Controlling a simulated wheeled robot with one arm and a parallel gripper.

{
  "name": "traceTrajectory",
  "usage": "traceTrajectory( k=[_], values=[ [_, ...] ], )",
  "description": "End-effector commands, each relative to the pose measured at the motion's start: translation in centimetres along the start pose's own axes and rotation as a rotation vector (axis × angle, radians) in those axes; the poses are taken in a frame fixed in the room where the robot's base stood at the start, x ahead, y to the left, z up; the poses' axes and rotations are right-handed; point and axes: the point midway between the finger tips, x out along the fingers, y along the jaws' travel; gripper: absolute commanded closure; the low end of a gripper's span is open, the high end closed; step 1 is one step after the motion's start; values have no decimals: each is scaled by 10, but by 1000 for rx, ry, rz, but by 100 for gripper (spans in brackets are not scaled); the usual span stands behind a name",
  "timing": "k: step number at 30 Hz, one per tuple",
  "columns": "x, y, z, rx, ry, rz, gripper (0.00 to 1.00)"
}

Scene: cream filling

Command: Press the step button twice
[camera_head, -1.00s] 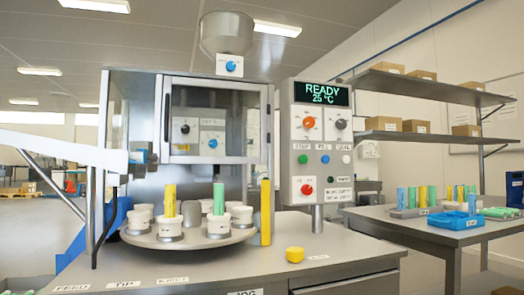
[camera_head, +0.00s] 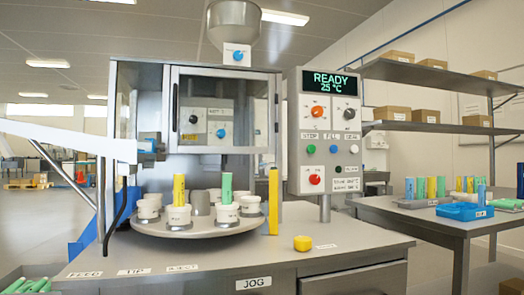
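The control panel (camera_head: 322,168) stands right of the filling machine. A green button (camera_head: 311,149) sits under a label that appears to read STEP. A blue button (camera_head: 333,149) and a white button (camera_head: 354,148) sit to its right in the same row. The display (camera_head: 333,81) reads READY and 25 °C. The turntable (camera_head: 196,228) below the machine's window carries several white cups. One cup holds a yellow cylinder (camera_head: 179,189) and another a green cylinder (camera_head: 226,188). My gripper is not in view, and nothing covers the buttons.
A red button (camera_head: 314,180) sits lower on the panel. A tall yellow post (camera_head: 273,202) stands left of the panel. A pale beam (camera_head: 60,135) reaches in from the left. The counter's front is mostly clear.

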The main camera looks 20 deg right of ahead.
Motion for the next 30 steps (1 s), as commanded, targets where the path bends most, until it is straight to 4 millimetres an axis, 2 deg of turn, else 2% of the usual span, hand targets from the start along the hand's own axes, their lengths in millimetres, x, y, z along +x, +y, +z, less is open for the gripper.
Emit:
traceTrajectory(
  k=[2, 14, 30],
  values=[
    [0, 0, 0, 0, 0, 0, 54],
    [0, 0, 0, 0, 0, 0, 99],
    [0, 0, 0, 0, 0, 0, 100]
  ],
)
